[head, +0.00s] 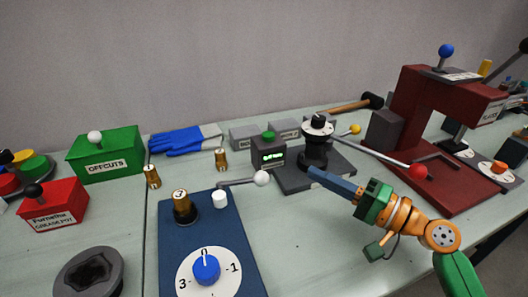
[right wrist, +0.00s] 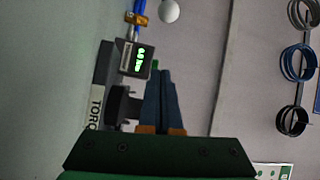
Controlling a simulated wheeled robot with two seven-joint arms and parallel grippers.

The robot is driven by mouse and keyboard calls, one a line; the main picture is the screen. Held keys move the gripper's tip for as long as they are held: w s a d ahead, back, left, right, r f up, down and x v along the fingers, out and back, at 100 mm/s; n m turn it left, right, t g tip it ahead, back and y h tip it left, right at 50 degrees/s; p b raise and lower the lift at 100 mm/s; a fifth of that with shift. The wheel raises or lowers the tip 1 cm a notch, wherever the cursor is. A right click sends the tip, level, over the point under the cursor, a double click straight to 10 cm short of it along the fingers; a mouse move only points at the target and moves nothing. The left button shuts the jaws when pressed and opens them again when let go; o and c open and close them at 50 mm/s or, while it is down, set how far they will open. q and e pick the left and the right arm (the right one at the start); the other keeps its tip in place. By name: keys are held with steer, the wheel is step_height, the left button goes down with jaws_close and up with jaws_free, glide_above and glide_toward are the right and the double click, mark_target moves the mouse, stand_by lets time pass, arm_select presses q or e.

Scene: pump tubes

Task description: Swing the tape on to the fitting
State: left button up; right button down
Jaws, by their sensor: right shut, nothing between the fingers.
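A brass fitting (head: 185,210) with a dark cap stands upright on the blue plate (head: 228,240). Beside it a white post (head: 220,199) carries a thin grey arm that reaches right to a white ball (head: 262,178). I cannot make out anything that is clearly a tape. My right gripper (head: 311,172) is shut and empty, its long blue fingers pointing left at the foot of the black-knobbed stand (head: 315,150). In the right wrist view the closed fingers (right wrist: 162,75) show beside a small box with green digits (right wrist: 137,60). My left gripper is not in view.
A blue dial (head: 206,268) sits at the plate's front. Two loose brass pieces (head: 152,177) (head: 221,160) stand behind the plate. A red-knobbed lever (head: 417,171) and a dark red press (head: 415,120) are at the right.

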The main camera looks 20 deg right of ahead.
steer(key=shift+s+r, duration=0.3)
steer(key=shift+s, duration=0.4)
steer(key=w+a+p, duration=0.2)
steer(key=w+a, duration=0.1)
steer(key=w+a+p, duration=0.3)
steer(key=a, duration=0.1)
steer(key=shift+w+a, duration=0.15)
steer(key=shift+a, duration=0.05)
steer(key=shift+s+a+f+p, duration=0.15)
steer(key=shift+s+a+p, duration=0.15)
steer(key=shift+s, duration=0.2)
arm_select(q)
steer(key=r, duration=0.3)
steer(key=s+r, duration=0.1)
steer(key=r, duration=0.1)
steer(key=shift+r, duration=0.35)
